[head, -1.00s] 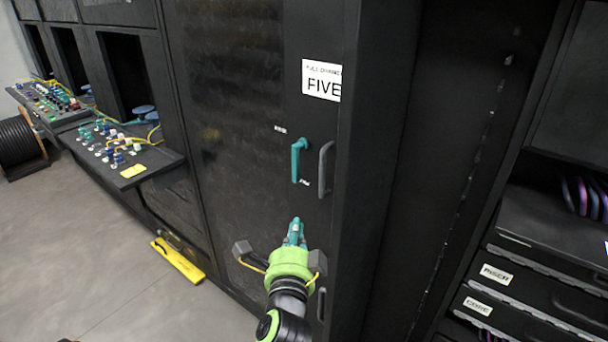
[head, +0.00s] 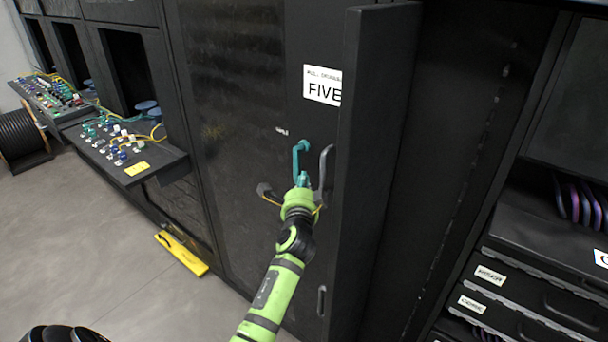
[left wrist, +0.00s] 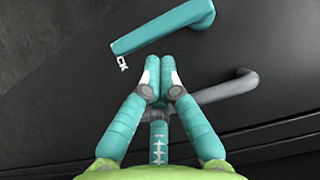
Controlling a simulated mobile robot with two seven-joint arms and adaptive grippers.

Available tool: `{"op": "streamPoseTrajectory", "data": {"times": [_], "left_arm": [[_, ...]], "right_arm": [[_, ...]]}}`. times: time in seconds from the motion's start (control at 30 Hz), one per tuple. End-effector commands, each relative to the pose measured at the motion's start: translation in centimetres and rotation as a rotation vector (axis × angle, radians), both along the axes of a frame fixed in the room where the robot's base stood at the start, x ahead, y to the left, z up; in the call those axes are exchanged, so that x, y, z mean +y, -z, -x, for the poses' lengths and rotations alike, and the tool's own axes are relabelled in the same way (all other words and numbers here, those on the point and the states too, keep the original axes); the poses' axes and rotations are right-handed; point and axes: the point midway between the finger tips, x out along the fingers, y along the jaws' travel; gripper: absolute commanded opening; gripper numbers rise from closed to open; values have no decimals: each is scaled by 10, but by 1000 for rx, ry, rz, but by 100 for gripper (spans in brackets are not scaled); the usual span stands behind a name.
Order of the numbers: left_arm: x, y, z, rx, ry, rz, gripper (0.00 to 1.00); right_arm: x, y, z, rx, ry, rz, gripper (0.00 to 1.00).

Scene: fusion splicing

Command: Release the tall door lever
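The teal door lever (head: 296,160) hangs down from its pivot on the tall black door, under the "FIVE" label. In the left wrist view the lever (left wrist: 160,30) crosses the top, with its free end at the left. My left gripper (head: 303,178) is just below and beside the lever's lower end. In the left wrist view its teal fingertips (left wrist: 159,72) are drawn close together with nothing seen between them. A small gap shows between the fingertips and the lever. My right gripper is not in view.
A grey curved handle (head: 327,168) stands right of the lever, close to my fingers. The door's thick edge (head: 365,170) projects at its right. Drawers (head: 490,280) are at the right. A connector shelf (head: 150,165) and a yellow floor object (head: 182,254) are at the left.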

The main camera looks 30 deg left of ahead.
Motion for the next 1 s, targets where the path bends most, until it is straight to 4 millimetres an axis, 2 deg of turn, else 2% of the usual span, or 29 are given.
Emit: {"op": "streamPoseTrajectory", "data": {"times": [0.23, 0.67, 1.0], "left_arm": [[9, 0, -16, 0, 0, 1, 0], [9, 1, -16, 0, 0, -2, 0], [13, 4, -17, -5, 0, -63, 0]], "right_arm": [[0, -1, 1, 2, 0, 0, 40], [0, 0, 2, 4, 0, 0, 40], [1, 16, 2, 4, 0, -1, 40]]}}
